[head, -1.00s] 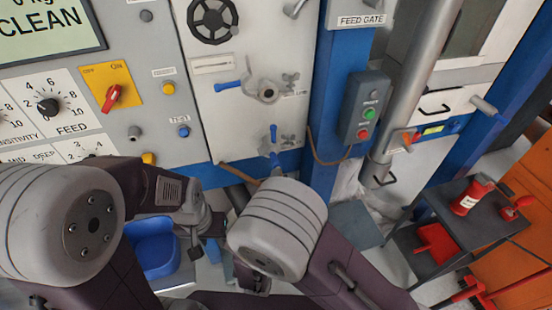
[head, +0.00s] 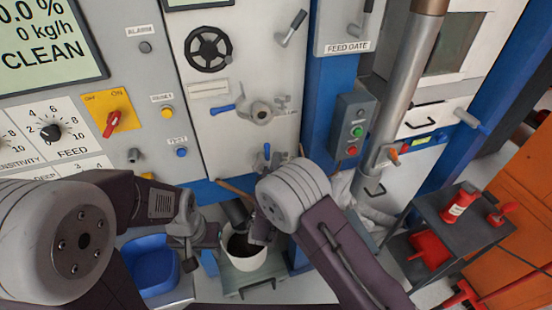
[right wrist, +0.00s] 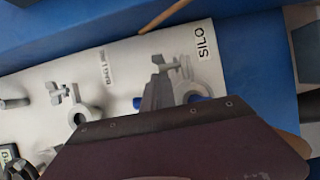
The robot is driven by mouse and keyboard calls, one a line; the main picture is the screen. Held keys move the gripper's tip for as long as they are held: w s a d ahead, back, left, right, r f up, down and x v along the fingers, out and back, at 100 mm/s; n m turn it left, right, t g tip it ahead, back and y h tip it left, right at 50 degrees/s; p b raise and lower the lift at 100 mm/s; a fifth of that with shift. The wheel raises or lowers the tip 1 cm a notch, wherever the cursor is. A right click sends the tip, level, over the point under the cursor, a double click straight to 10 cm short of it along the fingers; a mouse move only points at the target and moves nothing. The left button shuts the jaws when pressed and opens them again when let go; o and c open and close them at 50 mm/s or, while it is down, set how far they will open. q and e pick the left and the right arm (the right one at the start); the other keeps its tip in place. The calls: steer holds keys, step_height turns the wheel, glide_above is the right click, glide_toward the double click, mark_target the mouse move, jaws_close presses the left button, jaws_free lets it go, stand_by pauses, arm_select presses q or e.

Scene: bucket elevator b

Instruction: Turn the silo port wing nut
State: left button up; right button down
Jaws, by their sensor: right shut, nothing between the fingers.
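The silo port (right wrist: 188,84) is a grey ring fitting with a wing nut (right wrist: 166,62), beside the SILO label in the right wrist view. In the head view the lower port's wing nut (head: 287,156) shows just above my right arm, with a blue handle (head: 267,151) beside it. My right gripper (right wrist: 156,84) is shut and empty; in the right wrist view it overlaps the port's left side, close to the nut. I cannot tell whether they touch. My left gripper (head: 190,262) hangs low at the left, its jaws unclear.
An upper port (head: 262,111) has its own wing nut (head: 282,102) and blue handle (head: 222,108). A white bucket (head: 243,264) with dark contents stands below the panel. A blue bin (head: 152,267) is to its left. A dark cart (head: 470,231) with red items stands right.

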steer(key=m+h+b, duration=0.2)
steer(key=h+b, duration=0.1)
steer(key=a+m+g+h+b, duration=0.1)
steer(key=shift+w+h+b, duration=0.3)
steer(key=shift+h+b, duration=0.1)
steer(key=shift+d, duration=0.1)
